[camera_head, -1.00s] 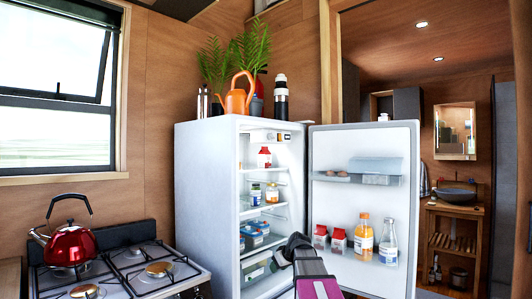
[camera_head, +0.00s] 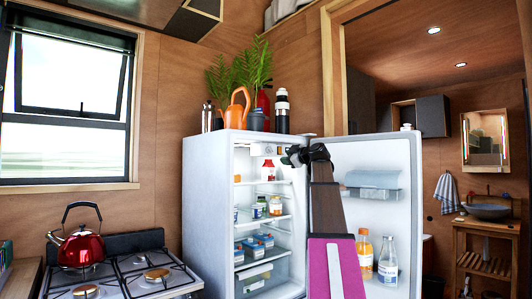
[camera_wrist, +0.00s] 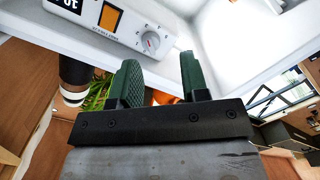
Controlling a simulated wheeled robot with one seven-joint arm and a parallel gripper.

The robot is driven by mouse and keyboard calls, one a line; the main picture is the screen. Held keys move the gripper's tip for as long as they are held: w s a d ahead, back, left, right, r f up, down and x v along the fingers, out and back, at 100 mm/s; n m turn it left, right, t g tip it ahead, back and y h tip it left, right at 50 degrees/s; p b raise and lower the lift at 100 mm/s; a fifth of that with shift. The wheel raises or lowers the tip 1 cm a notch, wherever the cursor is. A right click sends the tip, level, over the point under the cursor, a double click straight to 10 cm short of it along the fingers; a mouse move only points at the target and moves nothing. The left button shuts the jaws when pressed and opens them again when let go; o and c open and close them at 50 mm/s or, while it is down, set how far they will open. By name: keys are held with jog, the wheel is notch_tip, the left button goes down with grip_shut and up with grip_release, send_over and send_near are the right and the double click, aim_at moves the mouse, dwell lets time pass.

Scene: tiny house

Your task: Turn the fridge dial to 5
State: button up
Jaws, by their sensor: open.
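The fridge (camera_head: 210,215) stands open, with its door (camera_head: 400,165) swung to the right. In the wrist view, the fridge dial (camera_wrist: 150,41) is a small round pale knob with a red mark, on a white control panel (camera_wrist: 85,14) at the top inside the fridge. The number it points at is too small to read. My gripper (camera_wrist: 159,62) is open and empty, its two green fingers just short of the dial and not visibly touching it. In the head view my gripper (camera_head: 294,156) is at the upper fridge opening and hides the dial.
An orange switch (camera_wrist: 110,17) sits beside the dial. Fridge shelves hold jars and cartons below, and the door holds an orange bottle (camera_head: 364,257). A watering can (camera_head: 237,108) and plants stand on top. A stove with a red kettle (camera_head: 79,244) is at left.

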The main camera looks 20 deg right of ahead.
aim_at(272, 151)
jog(key=shift+n, duration=0.4)
jog(key=w+a+r, duration=0.1)
jog(key=w, duration=0.2)
jog(key=w+a+r, duration=0.1)
jog(key=w, duration=0.2)
jog(key=w+a+r, duration=0.1)
jog(key=w, duration=0.2)
jog(key=shift+w+a+r, duration=0.1)
jog(key=shift+w+a, duration=0.1)
jog(key=shift+a, duration=0.2)
jog(key=c, duration=0.6)
